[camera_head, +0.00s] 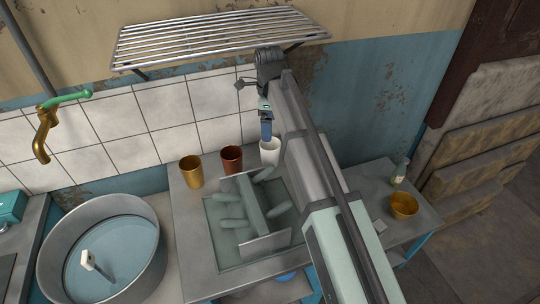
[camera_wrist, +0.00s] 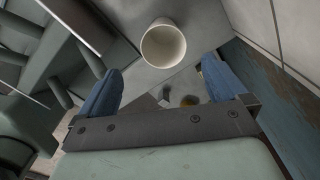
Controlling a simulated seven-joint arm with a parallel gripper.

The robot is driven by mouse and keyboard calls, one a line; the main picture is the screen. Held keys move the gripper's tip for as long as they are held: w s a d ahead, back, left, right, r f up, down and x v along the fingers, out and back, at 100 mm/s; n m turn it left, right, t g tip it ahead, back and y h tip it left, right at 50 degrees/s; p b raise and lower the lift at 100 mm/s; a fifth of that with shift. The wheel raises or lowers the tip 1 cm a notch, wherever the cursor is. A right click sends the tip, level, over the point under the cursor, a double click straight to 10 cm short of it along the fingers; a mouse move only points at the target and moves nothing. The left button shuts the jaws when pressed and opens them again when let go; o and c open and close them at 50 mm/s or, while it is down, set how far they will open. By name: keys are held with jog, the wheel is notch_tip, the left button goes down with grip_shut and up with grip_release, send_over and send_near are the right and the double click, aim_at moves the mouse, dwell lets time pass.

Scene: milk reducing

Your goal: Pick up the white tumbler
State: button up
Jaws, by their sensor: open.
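The white tumbler (camera_head: 270,151) stands upright on the grey counter, close to the tiled wall, at the right end of a row of tumblers. In the wrist view, the tumbler (camera_wrist: 163,46) shows its open mouth from above and looks empty. My gripper (camera_head: 266,134) is beside and slightly above the tumbler's rim in the head view, overlapping it in part. In the wrist view, the blue fingers of my gripper (camera_wrist: 158,82) are spread apart and empty, with the tumbler ahead of them and roughly centred between them.
A red-brown tumbler (camera_head: 231,160) and a gold tumbler (camera_head: 191,172) stand left of the white one. A sunken rack (camera_head: 267,243) is in front. A wire shelf (camera_head: 215,37) hangs above.

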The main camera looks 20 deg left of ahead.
aim_at(270, 148)
jog(key=shift+w+f, duration=0.15)
jog(key=shift+f, duration=2.75)
jog(key=shift+w+f, duration=0.1)
jog(key=shift+f, duration=2.75)
jog(key=shift+c, duration=0.5)
jog(key=c, duration=1)
